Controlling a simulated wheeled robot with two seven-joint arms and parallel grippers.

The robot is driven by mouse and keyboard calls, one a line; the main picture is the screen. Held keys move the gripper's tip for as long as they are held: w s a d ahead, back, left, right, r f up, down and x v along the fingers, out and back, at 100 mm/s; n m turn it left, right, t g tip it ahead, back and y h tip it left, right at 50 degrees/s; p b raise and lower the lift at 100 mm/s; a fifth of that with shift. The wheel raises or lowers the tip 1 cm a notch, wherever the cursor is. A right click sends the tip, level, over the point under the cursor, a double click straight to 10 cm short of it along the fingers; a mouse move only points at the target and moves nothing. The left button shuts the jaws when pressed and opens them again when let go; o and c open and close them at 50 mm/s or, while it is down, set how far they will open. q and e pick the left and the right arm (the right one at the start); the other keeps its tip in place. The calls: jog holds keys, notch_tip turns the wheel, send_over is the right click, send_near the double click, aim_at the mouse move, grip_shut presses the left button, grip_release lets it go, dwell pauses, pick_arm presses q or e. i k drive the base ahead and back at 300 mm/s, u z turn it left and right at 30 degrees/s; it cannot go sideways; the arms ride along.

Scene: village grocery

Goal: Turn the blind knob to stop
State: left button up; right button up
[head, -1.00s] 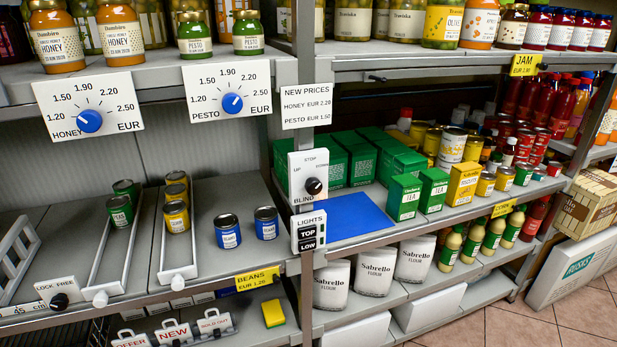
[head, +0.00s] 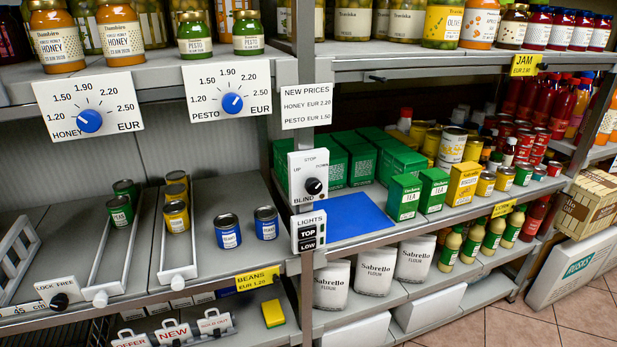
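The blind knob (head: 314,186) is a small black round knob on a white plate (head: 299,193) fixed to the shelf post in the middle of the head view. The plate reads UP at left, STOP at the top and DOWN at right, with BLIND below. The knob's pointer mark is too small to read with certainty. Neither of my grippers is in view, and nothing touches the knob.
Just below is the LIGHTS panel (head: 308,232) with TOP and LOW switches. A blue mat (head: 352,218) and green tea boxes (head: 404,197) are to the right. Blue cans (head: 227,231) stand to the left. The space in front of the knob is clear.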

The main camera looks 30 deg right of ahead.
aim_at(314, 186)
jog(key=u, duration=2.85)
jog(key=k, duration=2.05)
jog(key=z, duration=2.05)
